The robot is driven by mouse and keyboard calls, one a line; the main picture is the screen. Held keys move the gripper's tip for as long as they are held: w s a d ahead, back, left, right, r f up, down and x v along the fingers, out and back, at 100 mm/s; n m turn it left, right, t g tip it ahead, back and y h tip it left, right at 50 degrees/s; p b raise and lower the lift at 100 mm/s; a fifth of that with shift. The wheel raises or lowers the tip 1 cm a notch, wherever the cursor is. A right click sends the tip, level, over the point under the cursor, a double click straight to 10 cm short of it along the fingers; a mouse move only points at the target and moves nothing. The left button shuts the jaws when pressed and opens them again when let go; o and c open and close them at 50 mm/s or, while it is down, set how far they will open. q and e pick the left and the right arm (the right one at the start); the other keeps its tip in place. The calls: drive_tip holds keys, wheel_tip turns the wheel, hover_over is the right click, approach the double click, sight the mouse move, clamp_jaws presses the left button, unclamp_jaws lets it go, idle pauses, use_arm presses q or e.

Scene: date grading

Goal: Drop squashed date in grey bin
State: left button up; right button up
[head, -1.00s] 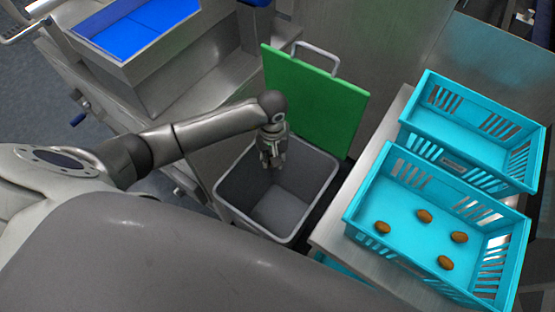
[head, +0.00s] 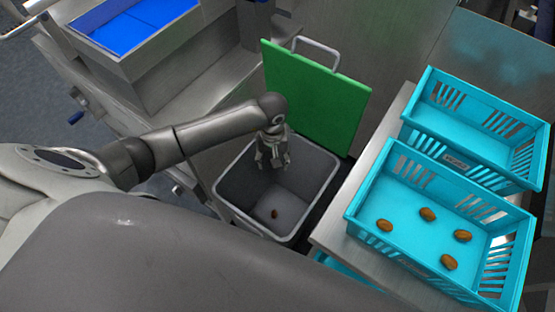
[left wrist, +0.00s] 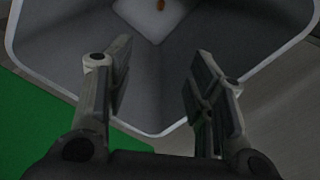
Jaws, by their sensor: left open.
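The grey bin (head: 228,186) stands open in the middle of the head view. A small brown date (head: 274,214) lies inside it, on or near the bottom. The date also shows in the left wrist view (left wrist: 161,5) at the top edge, on the pale bin floor. My left gripper (head: 273,164) hangs over the bin's mouth, at its far side. Its fingers (left wrist: 158,90) are spread apart with nothing between them. Whether the date is squashed is too small to tell. My right gripper is not in view.
A green board (head: 318,100) with a metal handle stands behind the bin. On the right, a turquoise crate (head: 440,172) holds several dates, and another turquoise crate (head: 470,112) behind it looks empty. A blue-lined metal tray (head: 140,62) is at upper left.

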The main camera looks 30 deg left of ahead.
use_arm(q)
wheel_tip(320, 180, up, 12)
idle(0.4)
idle(0.4)
